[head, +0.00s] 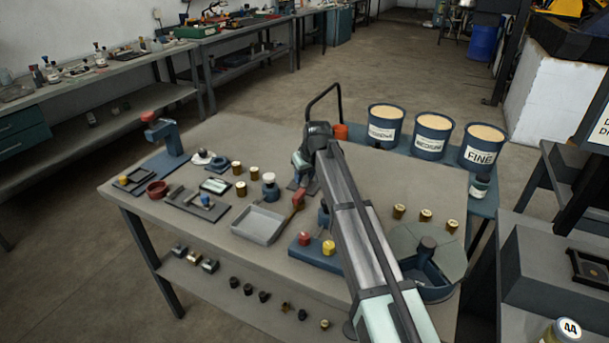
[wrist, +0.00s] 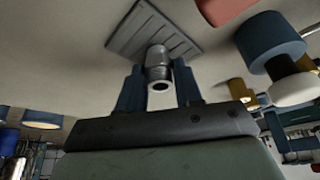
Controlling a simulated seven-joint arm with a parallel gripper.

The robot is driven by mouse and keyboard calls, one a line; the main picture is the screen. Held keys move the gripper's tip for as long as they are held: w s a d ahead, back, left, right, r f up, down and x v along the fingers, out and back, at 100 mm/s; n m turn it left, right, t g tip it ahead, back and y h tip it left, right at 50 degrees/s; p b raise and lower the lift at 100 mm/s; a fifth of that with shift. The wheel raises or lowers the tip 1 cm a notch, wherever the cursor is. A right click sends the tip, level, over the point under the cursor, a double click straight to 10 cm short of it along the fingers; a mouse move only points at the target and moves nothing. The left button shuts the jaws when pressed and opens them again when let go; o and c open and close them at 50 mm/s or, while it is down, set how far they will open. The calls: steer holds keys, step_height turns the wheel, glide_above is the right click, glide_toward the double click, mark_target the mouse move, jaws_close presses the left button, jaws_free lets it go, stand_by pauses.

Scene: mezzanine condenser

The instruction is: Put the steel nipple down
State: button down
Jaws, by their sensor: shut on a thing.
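The steel nipple (wrist: 158,66) is a short grey metal tube with a hollow end facing the camera in the wrist view. My gripper (wrist: 160,92) is shut on it, with one blue finger on each side. Beyond the nipple is a grey ribbed plate (wrist: 125,36) on the bench. The nipple's far end overlaps the plate's near edge in the picture; I cannot tell whether they touch. In the head view my gripper (head: 303,182) is low over the middle of the bench, behind my arm, and the nipple is not discernible there.
On the bench (head: 200,140), a red-topped item (head: 298,199) and a white-topped jar (head: 270,186) stand close to my gripper. A shallow grey tray (head: 259,224) lies in front to the left. Three labelled tubs (head: 432,135) stand behind. My arm hides part of the bench.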

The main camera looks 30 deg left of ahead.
steer(key=shift+f, duration=0.1)
steer(key=c, duration=0.8)
jaws_free()
steer(key=shift+o, duration=0.2)
steer(key=v, duration=1.2)
steer(key=shift+r, duration=0.2)
